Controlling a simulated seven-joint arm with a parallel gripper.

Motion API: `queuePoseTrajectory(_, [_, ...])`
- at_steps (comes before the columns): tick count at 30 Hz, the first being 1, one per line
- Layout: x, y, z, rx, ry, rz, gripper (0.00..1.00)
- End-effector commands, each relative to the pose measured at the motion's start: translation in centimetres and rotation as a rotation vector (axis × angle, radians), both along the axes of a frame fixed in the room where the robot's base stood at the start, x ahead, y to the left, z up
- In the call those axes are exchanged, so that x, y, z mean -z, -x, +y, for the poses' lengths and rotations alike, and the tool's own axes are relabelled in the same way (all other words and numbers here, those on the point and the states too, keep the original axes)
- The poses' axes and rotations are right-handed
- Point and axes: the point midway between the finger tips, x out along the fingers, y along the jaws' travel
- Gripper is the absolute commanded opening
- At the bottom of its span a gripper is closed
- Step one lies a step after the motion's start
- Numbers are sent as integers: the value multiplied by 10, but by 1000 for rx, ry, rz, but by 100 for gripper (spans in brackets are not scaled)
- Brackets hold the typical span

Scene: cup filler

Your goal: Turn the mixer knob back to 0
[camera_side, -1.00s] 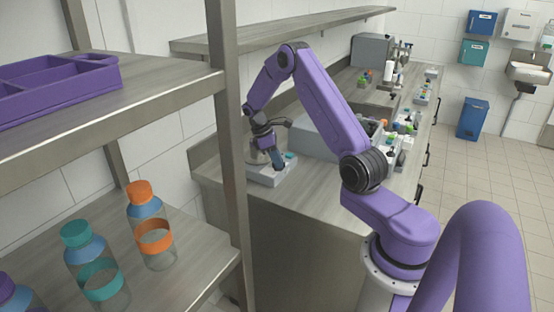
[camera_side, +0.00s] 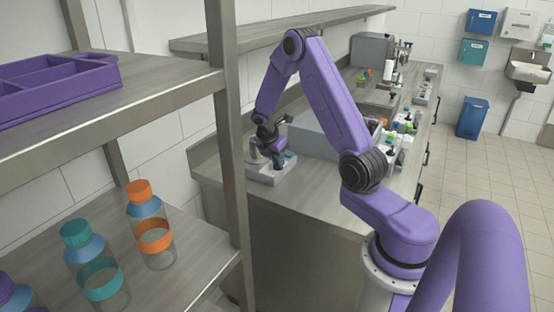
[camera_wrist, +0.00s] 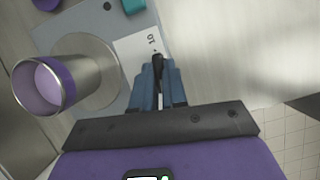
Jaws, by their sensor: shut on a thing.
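The mixer (camera_side: 266,174) is a small grey unit on the counter at centre-left in the side view. In the wrist view its grey top (camera_wrist: 70,33) carries a round plate and a white label with a "10" (camera_wrist: 152,41). The dark mixer knob (camera_wrist: 158,61) sits between my blue fingertips. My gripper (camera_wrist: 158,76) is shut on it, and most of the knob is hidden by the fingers. I cannot read the knob's exact setting. In the side view my gripper (camera_side: 279,164) reaches down onto the mixer's right part.
A teal part (camera_wrist: 134,6) and a purple part (camera_wrist: 46,4) are at the top edge. A steel shelf post (camera_side: 228,150) stands left of the mixer.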

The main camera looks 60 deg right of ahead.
Motion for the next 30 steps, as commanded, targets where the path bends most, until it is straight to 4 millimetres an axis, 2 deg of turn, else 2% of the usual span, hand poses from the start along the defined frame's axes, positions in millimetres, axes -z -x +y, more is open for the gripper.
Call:
queuePoseTrajectory(10, [-1,-1,0,-140,3,-4,0])
queuePoseTrajectory(26, [-1,-1,0,-167,3,-3,0])
queuePoseTrajectory(27, [-1,-1,0,-167,3,-3,19])
queuePoseTrajectory(28, [-1,-1,0,-167,3,-3,29])
queuePoseTrajectory(29, [-1,-1,0,-166,2,-3,38])
queuePoseTrajectory(30, [-1,-1,0,-166,2,-3,38])
